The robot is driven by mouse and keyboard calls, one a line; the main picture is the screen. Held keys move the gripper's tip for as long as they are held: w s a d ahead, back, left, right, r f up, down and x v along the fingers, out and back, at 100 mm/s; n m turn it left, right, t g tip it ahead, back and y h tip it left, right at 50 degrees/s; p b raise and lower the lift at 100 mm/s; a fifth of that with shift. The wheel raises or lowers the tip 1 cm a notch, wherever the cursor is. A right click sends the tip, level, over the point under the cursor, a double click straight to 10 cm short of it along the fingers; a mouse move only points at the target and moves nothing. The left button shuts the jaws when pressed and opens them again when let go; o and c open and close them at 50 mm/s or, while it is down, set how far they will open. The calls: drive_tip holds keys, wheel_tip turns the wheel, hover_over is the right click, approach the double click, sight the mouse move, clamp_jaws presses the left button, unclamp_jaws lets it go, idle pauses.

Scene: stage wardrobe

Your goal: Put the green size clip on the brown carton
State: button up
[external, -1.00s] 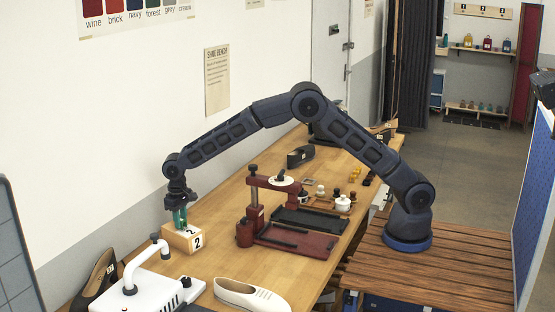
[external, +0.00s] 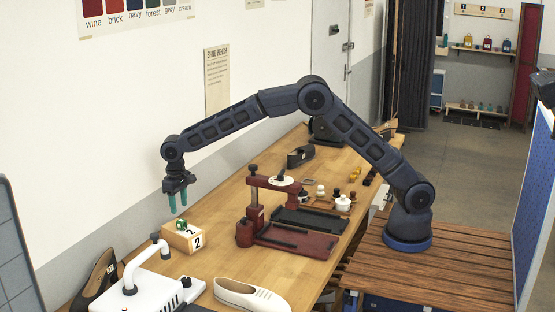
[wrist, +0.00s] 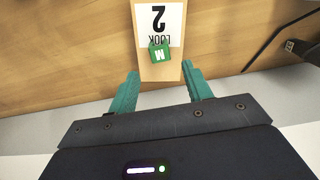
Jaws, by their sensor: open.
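The green size clip (external: 181,224) rests on top of the brown carton (external: 183,243), near the carton's far left edge. The carton has a white label with a 2. In the wrist view the clip (wrist: 159,54) shows a white M and lies partly over the label on the carton (wrist: 148,72). My gripper (external: 177,201) is open and empty, above and apart from the clip. In the wrist view its teal fingers (wrist: 161,82) are spread wide, with nothing between them.
A white machine with a bent pipe (external: 150,285) and a white shoe (external: 250,296) stand in front of the carton. A dark red press (external: 290,238) stands to its right. A black shoe (external: 97,275) is at the left. Bare bench (external: 222,215) lies between carton and press.

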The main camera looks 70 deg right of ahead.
sight(181, 220)
drive_tip(key=s+d+r+t, duration=0.1)
drive_tip(key=s+d+r, duration=0.3)
drive_tip(key=d+r, duration=0.45)
drive_tip(key=s+d+r, duration=0.5)
drive_tip(key=d+r, duration=0.2)
drive_tip(key=r, duration=0.3)
drive_tip(key=s+d+r+t, duration=0.1)
drive_tip(key=s+d+r, duration=0.6)
drive_tip(key=s+d, duration=0.55)
drive_tip(key=s+d+f+t, duration=0.1)
drive_tip(key=s+d, duration=0.3)
drive_tip(key=s, duration=0.6)
drive_tip(key=s+d+f, duration=0.3)
drive_tip(key=s+d, duration=0.1)
drive_tip(key=s, duration=0.6)
drive_tip(key=s+d+f+t, duration=0.1)
drive_tip(key=s+d, duration=0.3)
drive_tip(key=s, duration=0.7)
drive_tip(key=shift+f+t, duration=0.3)
drive_tip(key=shift+f, duration=0.6)
